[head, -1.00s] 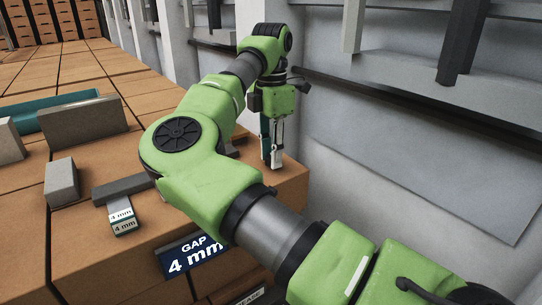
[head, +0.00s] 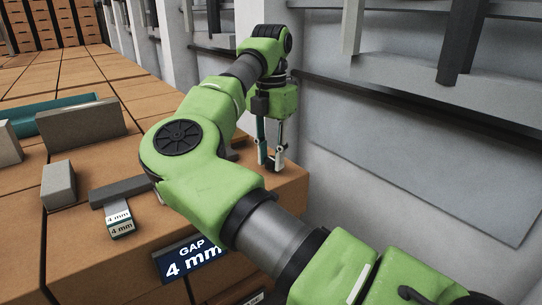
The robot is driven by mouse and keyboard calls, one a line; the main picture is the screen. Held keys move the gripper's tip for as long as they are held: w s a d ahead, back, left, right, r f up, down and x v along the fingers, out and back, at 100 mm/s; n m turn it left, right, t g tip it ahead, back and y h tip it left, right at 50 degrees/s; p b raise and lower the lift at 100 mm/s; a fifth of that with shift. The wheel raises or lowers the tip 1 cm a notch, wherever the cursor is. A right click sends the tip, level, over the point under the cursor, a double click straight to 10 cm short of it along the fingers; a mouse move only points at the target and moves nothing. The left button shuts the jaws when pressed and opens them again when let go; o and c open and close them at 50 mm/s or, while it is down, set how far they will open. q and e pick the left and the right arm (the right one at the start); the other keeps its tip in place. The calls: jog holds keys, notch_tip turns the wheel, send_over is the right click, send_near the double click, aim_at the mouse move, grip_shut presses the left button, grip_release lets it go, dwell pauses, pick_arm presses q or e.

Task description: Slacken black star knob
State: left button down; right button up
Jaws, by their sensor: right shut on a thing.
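My right gripper (head: 272,164) points straight down at the near right corner of the brick stack, beside the grey wall. Its two pale fingertips are shut on a small dark thing at the brick top, which I take to be the black star knob. The fingertips cover most of it and its star shape cannot be made out. My left gripper is not in view.
A sign reading "GAP 4 mm" (head: 190,260) is on the front brick face. A grey bar (head: 122,191) with a "4 mm" tag (head: 119,223) lies left of my arm. Grey blocks (head: 58,184) stand further left. The grey wall (head: 420,150) is close on the right.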

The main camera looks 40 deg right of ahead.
aim_at(271, 159)
jog(key=o, duration=1.1)
notch_tip(271, 159, up, 12)
